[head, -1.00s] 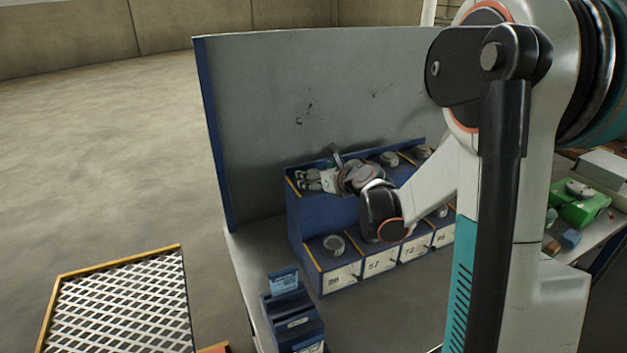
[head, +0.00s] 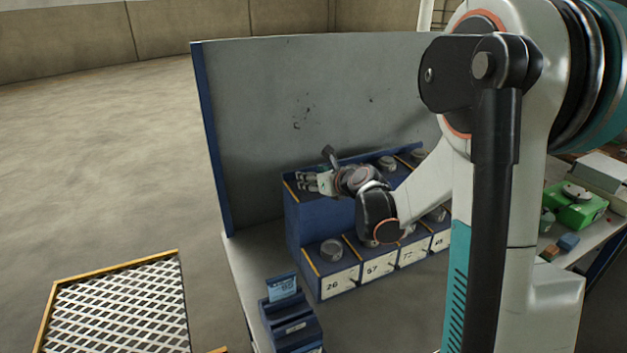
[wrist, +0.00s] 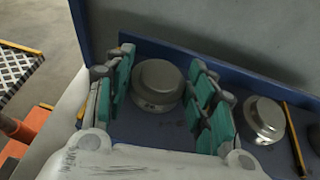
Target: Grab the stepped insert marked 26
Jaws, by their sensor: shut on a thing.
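My gripper (wrist: 160,95) is at the far-left bay of the rack's upper step, and it also shows in the head view (head: 306,182). Its green-padded fingers are on either side of a round metal stepped insert (wrist: 158,84) and shut on it. The insert seems to be at the shelf surface; I cannot see whether it is lifted. I can read no mark on it. The label 26 (head: 333,285) is on the front of the lower-left bay, where another round insert (head: 331,250) sits. Upper bay labels are hidden by my arm.
A tall grey panel (head: 310,110) stands behind the rack. A small blue holder (head: 290,315) is in front of it. A mesh-topped platform (head: 120,305) is at lower left.

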